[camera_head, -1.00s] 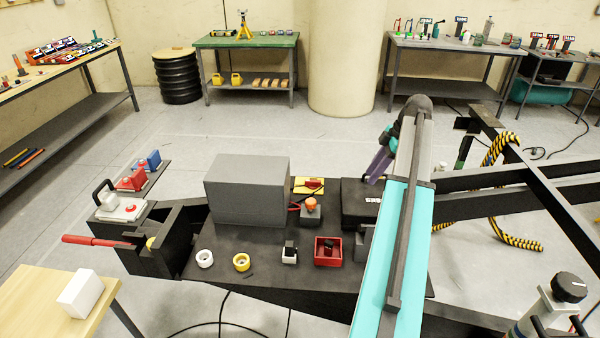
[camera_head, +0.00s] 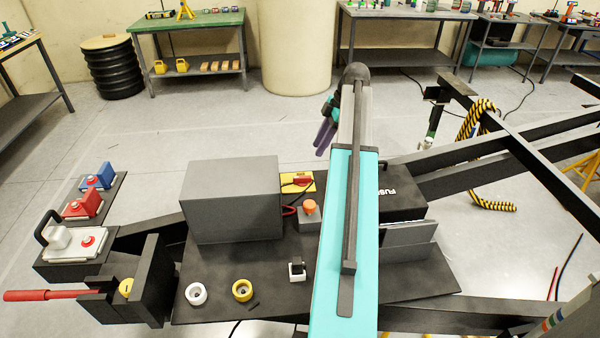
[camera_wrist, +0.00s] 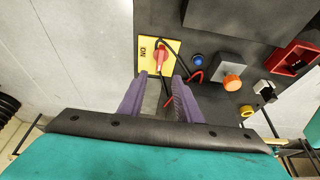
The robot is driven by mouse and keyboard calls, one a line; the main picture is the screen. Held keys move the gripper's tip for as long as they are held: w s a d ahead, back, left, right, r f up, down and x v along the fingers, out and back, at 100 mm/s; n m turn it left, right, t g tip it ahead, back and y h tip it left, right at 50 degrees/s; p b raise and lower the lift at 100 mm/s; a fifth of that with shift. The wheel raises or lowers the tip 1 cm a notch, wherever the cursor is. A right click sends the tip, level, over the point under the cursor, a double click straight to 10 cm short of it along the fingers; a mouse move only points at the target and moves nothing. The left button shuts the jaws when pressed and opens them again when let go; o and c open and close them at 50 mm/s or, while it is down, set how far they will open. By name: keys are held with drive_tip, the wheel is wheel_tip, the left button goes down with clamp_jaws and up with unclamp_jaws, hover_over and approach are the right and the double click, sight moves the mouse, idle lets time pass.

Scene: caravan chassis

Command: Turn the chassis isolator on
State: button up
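The chassis isolator is a yellow plate (camera_head: 297,182) with a red handle, on the dark chassis deck beside the large grey box. In the wrist view its plate (camera_wrist: 147,68) lies just beyond my fingertips, with "ON" lettered left of the red handle (camera_wrist: 160,56). The handle lies roughly up-down in that view, and the lettering is turned sideways. My gripper (camera_wrist: 161,84) has two purple fingers with a gap between them and nothing held. In the head view my gripper (camera_head: 326,135) is raised above the far side of the deck, apart from the isolator.
A large grey box (camera_head: 232,200) stands left of the isolator. An orange knob (camera_head: 309,207) on a grey block is close by, with red and black cables (camera_wrist: 184,62) near the plate. A black fuse box (camera_head: 402,204) lies to the right. Chassis beams run right.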

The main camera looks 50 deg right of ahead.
sight(303, 176)
drive_tip(key=shift+f, duration=0.1)
idle(0.3)
drive_tip(key=shift+p+x, duration=1.4)
drive_tip(key=shift+x, duration=5.35)
clamp_jaws()
drive_tip(key=shift+a, duration=0.2)
drive_tip(key=shift+d, duration=0.1)
